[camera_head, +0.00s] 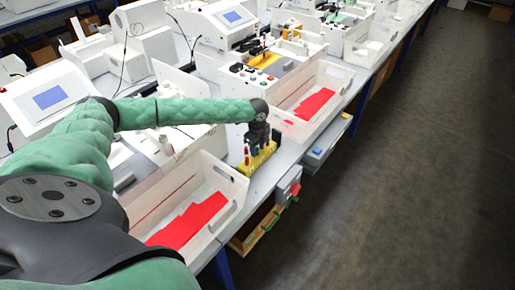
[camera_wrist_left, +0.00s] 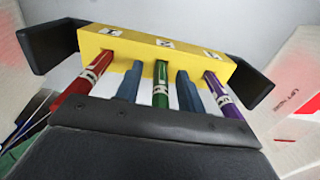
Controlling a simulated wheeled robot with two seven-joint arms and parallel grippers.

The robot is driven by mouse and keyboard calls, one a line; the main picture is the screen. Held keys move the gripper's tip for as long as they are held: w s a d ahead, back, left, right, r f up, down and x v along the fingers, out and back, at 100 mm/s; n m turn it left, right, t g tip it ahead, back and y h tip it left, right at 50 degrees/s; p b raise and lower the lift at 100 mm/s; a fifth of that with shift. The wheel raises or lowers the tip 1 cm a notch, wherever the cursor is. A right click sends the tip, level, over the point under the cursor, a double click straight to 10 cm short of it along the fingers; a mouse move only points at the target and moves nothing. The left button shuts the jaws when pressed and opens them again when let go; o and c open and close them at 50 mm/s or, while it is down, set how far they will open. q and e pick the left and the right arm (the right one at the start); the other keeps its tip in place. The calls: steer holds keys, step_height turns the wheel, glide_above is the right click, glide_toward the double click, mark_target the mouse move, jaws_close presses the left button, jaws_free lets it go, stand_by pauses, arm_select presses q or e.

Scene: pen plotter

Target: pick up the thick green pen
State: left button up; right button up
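The yellow pen holder (camera_head: 262,160) stands on the bench between two white bins, and it fills the upper part of the left wrist view (camera_wrist_left: 150,47). The green pen (camera_wrist_left: 161,85) is in its middle place, between a red pen (camera_wrist_left: 82,80) and a purple pen (camera_wrist_left: 222,95). My left gripper (camera_head: 259,142) is over the holder. In the left wrist view its two blue-grey fingers (camera_wrist_left: 159,88) stand on either side of the green pen, with a visible gap on each side. The gripper is open. The green pen is hidden in the head view.
A white bin with red material (camera_head: 232,178) stands on the near side of the holder, another (camera_head: 335,77) on the far side. A grey box with a red button (camera_head: 288,184) is at the bench's front edge. The floor (camera_head: 420,170) to the right is clear.

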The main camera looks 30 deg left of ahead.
arm_select(q)
jaws_close()
steer(key=shift+r, duration=0.1)
